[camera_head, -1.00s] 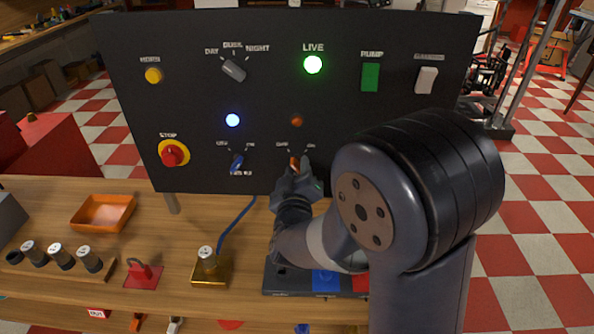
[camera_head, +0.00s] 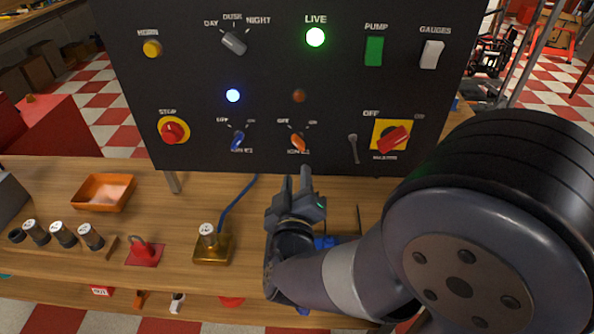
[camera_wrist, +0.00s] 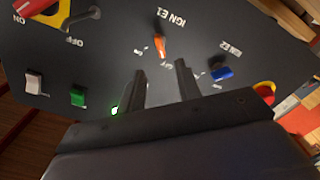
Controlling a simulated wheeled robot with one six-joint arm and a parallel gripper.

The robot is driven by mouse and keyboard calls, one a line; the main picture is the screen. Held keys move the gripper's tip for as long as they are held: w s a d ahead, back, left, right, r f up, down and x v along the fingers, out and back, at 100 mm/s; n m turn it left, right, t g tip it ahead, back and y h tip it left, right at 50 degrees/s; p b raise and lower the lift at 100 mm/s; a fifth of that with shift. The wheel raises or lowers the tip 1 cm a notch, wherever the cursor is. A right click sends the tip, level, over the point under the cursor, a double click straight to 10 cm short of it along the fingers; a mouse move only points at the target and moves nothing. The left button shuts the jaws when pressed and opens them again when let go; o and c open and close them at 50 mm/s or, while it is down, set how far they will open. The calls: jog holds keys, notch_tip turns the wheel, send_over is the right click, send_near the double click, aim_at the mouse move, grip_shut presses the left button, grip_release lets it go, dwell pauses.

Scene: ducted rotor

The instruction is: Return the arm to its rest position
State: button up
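My gripper (camera_head: 296,183) is in front of the lower middle of the black control panel (camera_head: 200,90), apart from it. Its two fingers are spread with nothing between them. The wrist view shows the same open gripper (camera_wrist: 160,78). The orange IGN E1 switch (camera_head: 299,142) is just beyond the fingertips and also shows in the wrist view (camera_wrist: 160,46). My arm comes in from the lower right and hides part of the bench.
The panel also bears a blue IGN E2 switch (camera_head: 238,140), a red stop button (camera_head: 173,131) and a red master switch (camera_head: 392,138).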

aim_at(299, 148)
dwell(0.4)
jog(key=w, duration=0.5)
jog(key=w+p, duration=0.1)
jog(key=w, duration=0.4)
jog(key=shift+w+d, duration=0.2)
jog(key=shift+w, duration=0.2)
jog(key=shift+s, duration=0.1)
